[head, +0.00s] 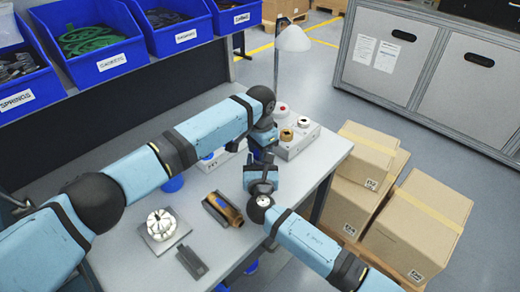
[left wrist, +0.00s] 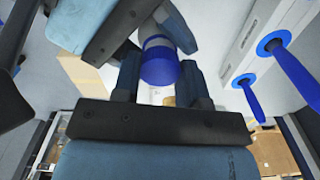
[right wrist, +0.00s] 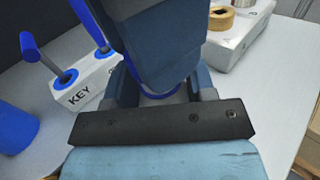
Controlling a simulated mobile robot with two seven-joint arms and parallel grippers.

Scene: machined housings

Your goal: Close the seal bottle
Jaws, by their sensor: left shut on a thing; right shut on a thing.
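My left gripper (head: 262,150) and right gripper (head: 262,178) meet above the right part of the table in the head view, where the bottle is hidden between them. In the left wrist view, the left gripper (left wrist: 159,80) is shut on a blue round cap (left wrist: 160,70). A pale band and more blue, seemingly the seal bottle (left wrist: 157,42), lie just beyond it, beside the right gripper's fingers. In the right wrist view, the right gripper (right wrist: 163,90) is shut around a mostly hidden blue-edged thing, apparently the bottle. I cannot tell whether cap and bottle touch.
A white block marked KEY (right wrist: 80,95) holds blue-handled tools. A white fixture (head: 298,142) stands at the table's back right. A brown-and-dark part (head: 222,209), a white slotted round part (head: 161,224) and a dark block (head: 191,262) lie at the front. Cardboard boxes (head: 420,215) stand right.

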